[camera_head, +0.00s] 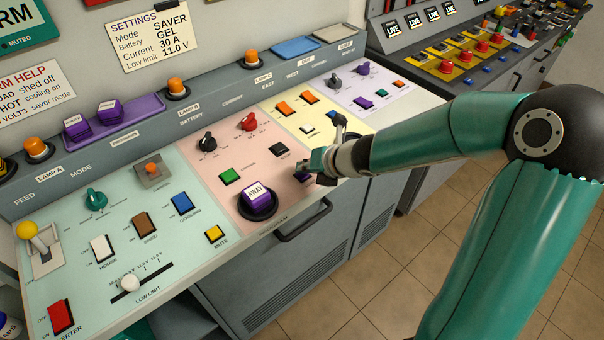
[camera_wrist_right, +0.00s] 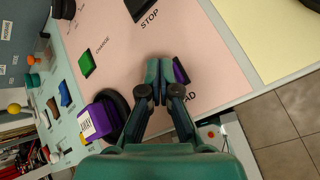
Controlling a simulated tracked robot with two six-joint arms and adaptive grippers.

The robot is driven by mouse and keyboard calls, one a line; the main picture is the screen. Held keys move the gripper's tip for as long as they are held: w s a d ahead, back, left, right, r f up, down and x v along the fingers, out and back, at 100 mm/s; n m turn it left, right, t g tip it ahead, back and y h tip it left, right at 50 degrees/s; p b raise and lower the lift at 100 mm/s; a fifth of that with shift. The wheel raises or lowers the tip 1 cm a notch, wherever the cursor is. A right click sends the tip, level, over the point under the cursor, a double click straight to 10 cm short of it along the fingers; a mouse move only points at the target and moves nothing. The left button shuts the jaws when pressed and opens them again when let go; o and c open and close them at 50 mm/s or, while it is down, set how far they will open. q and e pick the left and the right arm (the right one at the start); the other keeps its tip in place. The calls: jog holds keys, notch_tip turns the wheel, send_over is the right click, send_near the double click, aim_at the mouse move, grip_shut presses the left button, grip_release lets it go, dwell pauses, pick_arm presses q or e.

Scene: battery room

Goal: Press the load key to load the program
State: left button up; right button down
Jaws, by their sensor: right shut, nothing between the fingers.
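The load key (camera_head: 299,180) is a small purple key on the pink panel, largely hidden by my right gripper (camera_head: 318,162) in the head view. In the right wrist view a purple edge of the load key (camera_wrist_right: 181,72) shows just right of the fingertips, with part of its label, "AD", below. My right gripper (camera_wrist_right: 160,66) is shut and empty, its fingertips over or beside the key. I cannot tell whether they touch it. A purple AWAY program block (camera_head: 256,193) sits in a dark round socket, left of the gripper. My left gripper is not in view.
A green key (camera_head: 230,176) and a black stop key (camera_head: 278,149) are close by on the pink panel. Red (camera_head: 249,121) and black (camera_head: 207,141) knobs stand behind. A drawer handle (camera_head: 304,221) is below the front edge. Two purple blocks (camera_head: 108,111) sit in a tray.

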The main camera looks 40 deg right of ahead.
aim_at(305, 175)
jog(key=shift+f, duration=0.25)
jog(key=shift+r, duration=0.1)
dwell(0.3)
jog(key=shift+r+p, duration=0.65)
jog(key=shift+r, duration=0.2)
notch_tip(305, 175, up, 5)
jog(key=p, duration=0.5)
dwell(0.5)
